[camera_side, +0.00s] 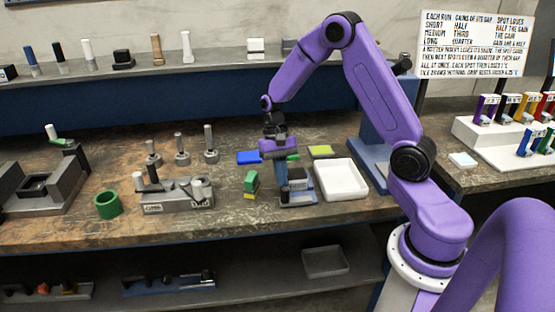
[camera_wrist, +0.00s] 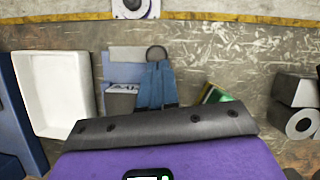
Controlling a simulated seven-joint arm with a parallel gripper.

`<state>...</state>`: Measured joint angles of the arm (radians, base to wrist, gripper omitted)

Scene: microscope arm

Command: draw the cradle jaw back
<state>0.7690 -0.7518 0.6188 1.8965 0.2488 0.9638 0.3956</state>
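The cradle (camera_side: 297,199) is a small blue and grey fixture near the front of the bench, left of the white tray. In the wrist view its grey and blue blocks (camera_wrist: 122,72) show left of my fingers. A dark round ring-like part (camera_wrist: 157,53) shows just beyond the fingertips; I cannot tell if it belongs to the jaw. My gripper (camera_side: 281,182) points down at the left side of the cradle. Its two blue fingers (camera_wrist: 157,70) are close together in the wrist view. The fingers hide the jaw, and whether they grip it is unclear.
A white tray (camera_side: 341,180) stands close on the right. A green and yellow block (camera_side: 251,184) stands close on the left. Blue (camera_side: 249,157) and yellow-green (camera_side: 320,149) pads lie behind. A grey fixture with pegs (camera_side: 176,195) and a green ring (camera_side: 108,205) are farther left.

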